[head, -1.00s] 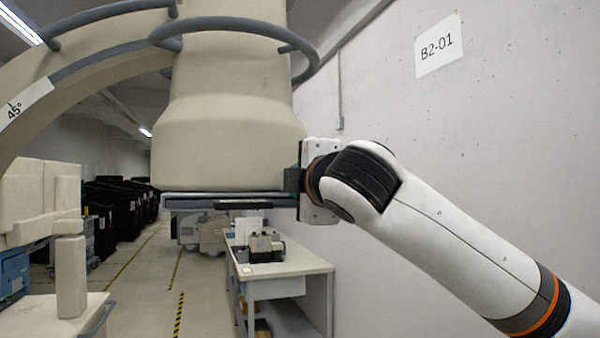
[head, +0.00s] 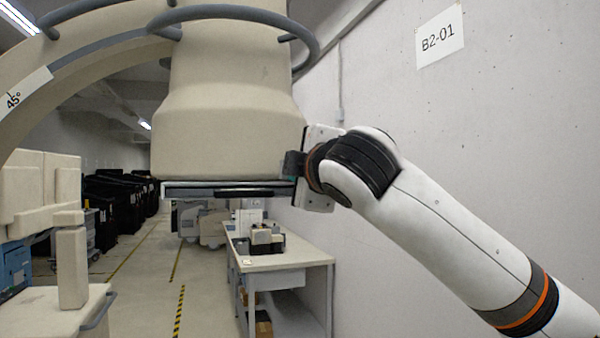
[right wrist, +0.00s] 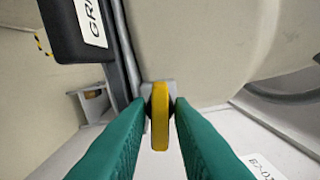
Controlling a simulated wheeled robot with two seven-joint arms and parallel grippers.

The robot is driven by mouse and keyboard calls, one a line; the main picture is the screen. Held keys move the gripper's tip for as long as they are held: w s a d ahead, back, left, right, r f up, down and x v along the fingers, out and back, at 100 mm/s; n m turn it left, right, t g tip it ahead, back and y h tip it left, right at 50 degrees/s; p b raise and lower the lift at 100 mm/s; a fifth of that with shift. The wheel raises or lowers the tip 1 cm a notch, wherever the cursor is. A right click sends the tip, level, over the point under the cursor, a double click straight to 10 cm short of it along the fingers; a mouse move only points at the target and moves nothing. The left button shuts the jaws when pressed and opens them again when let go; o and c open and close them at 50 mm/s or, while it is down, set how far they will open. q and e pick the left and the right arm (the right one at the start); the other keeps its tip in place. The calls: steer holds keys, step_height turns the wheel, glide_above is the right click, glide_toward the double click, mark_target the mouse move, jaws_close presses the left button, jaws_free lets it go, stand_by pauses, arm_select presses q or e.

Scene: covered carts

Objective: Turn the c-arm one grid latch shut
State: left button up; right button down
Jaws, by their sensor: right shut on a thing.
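The beige C-arm housing (head: 228,125) hangs at centre in the head view, with the flat dark-edged grid (head: 215,190) along its underside. In the right wrist view the grid's black handle (right wrist: 75,28) bears a partly visible label. The yellow grid latch (right wrist: 160,115) stands lengthwise between the green fingers of my right gripper (right wrist: 160,108), which is shut on it. A grey mount shows behind the latch. In the head view my right gripper (head: 294,164) is at the housing's lower right corner; its fingertips and the latch are hidden there. My left gripper is not in view.
A bench (head: 280,258) with small devices stands below and behind the housing. A concrete wall with a B2-01 sign (head: 440,37) is close on the right. A beige cart (head: 45,310) stands lower left, dark covered carts (head: 115,205) beyond it.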

steer(key=shift+f+m+b, duration=0.15)
steer(key=shift+m+b, duration=1.9)
steer(key=shift+m, duration=5.85)
steer(key=c, duration=1.5)
jaws_free()
